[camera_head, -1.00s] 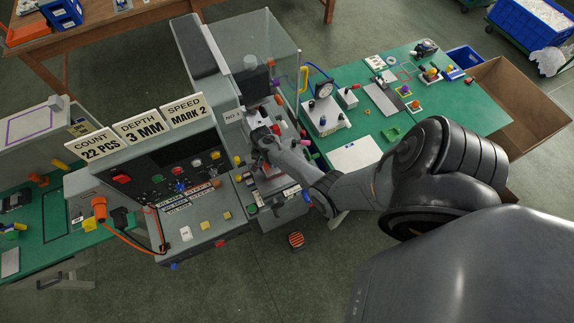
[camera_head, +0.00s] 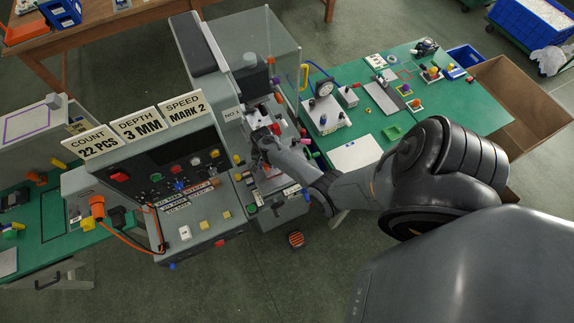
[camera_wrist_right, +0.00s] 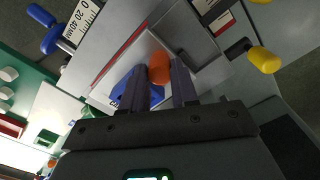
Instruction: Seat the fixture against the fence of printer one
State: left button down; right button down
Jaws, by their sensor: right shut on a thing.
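My right gripper (camera_head: 264,160) reaches into the work bay of the grey pad printer (camera_head: 222,95), and its fingertips are hard to make out there. In the right wrist view the two dark fingers (camera_wrist_right: 158,80) are closed on an orange knob (camera_wrist_right: 158,66). A blue part (camera_wrist_right: 134,88), which looks like the fixture's body, lies under and beside the fingers on a pale surface. The fingers hide much of it. A grey raised ledge (camera_wrist_right: 184,38), possibly the fence, stands beyond the knob. I cannot tell whether the blue part touches it. My left gripper is not in view.
A control panel (camera_head: 180,180) with buttons and sign plates stands left of the bay. A green table (camera_head: 430,100) with a dial gauge (camera_head: 324,90) and small parts is at right. In the wrist view, a yellow knob (camera_wrist_right: 264,60) and blue knobs (camera_wrist_right: 48,38) stick out nearby.

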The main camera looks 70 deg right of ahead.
jog(key=shift+f, duration=0.25)
jog(key=c, duration=0.8)
grip_release()
